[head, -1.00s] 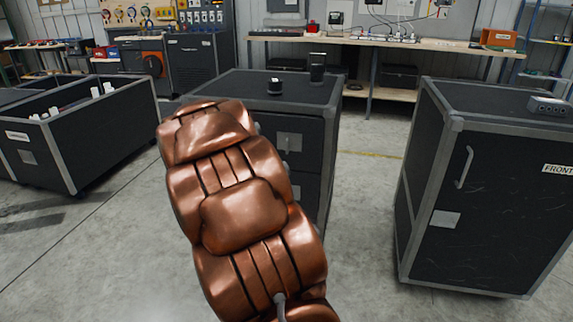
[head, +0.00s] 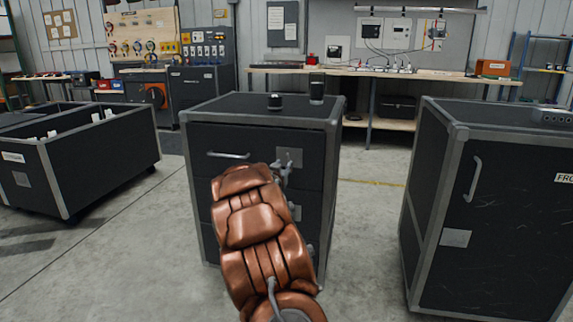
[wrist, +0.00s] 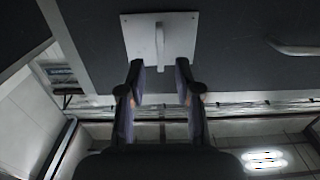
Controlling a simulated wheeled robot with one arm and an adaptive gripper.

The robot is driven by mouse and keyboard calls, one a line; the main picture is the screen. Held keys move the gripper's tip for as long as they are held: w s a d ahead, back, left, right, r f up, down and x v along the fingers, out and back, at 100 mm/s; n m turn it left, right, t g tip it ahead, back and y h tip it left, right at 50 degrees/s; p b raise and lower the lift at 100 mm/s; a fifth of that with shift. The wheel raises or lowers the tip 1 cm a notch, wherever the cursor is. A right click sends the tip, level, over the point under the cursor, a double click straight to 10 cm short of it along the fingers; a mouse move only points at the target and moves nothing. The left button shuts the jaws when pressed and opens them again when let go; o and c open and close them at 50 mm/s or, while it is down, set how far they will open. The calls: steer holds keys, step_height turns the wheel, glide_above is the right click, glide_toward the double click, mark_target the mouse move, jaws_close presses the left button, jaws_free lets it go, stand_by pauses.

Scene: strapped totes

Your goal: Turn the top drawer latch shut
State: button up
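The dark cabinet (head: 256,125) stands in the middle of the head view. Its top drawer front (head: 235,140) looks closed and bears a bar handle (head: 229,155). Right of the handle is the top drawer latch (head: 289,155), a pale plate with a lever. The wrist view, which looks upside down, shows the plate (wrist: 185,30) and its narrow lever (wrist: 160,45) standing along the picture's vertical. My gripper (head: 283,172) is just in front of the latch. In the wrist view its fingers (wrist: 161,70) are open, one on each side of the lever's line; contact cannot be told.
Lower latches (head: 296,211) sit on the same cabinet, partly behind my copper-coloured arm. A black knob-like object (head: 275,101) and a dark cup-like object (head: 317,88) stand on top. Another cabinet (head: 495,210) is at right, an open tote (head: 100,155) at left. Floor lies between them.

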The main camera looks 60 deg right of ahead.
mark_target(287, 161)
steer(key=shift+x, duration=2.2)
steer(key=shift+c, duration=0.3)
jaws_close()
